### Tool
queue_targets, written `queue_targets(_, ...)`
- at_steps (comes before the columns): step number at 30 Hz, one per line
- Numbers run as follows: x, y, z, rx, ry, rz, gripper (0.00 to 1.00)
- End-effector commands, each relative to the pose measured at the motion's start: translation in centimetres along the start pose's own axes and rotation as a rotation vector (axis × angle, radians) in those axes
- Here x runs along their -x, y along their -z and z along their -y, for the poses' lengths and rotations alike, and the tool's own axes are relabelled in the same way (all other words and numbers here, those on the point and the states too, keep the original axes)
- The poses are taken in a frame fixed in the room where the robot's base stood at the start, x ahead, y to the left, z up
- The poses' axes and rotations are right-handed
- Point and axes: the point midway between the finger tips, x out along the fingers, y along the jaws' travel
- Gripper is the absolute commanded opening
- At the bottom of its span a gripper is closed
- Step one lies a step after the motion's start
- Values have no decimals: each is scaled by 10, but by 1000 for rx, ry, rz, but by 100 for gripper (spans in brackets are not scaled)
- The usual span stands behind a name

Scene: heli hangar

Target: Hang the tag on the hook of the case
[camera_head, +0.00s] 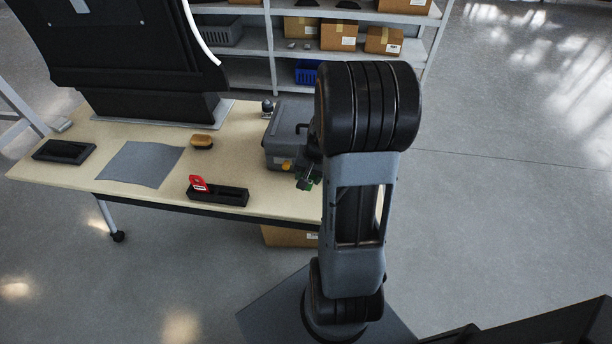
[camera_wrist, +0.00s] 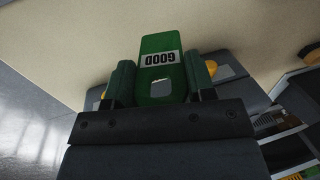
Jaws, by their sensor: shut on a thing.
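A green tag (camera_wrist: 158,60) printed "GOOD", upside down in the wrist view, has a cut-out hole near my gripper. My gripper (camera_wrist: 154,82) is shut on the tag, with one finger on each side of it. In the wrist view, the case's yellow parts (camera_wrist: 211,69) show behind the tag. I cannot make out the hook.
A black tray (camera_head: 232,196) with a red tag (camera_head: 199,184) lies at the table's front edge. A yellow-brown sponge-like block (camera_head: 202,141), a grey mat (camera_head: 140,164) and another black tray (camera_head: 64,151) lie further left. Shelves with boxes (camera_head: 338,35) stand behind. The floor at right is clear.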

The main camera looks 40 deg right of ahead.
Motion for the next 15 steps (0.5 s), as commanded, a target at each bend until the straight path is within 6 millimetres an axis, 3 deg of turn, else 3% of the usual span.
queue_targets(15,-3,31,1,3,0,1,27)
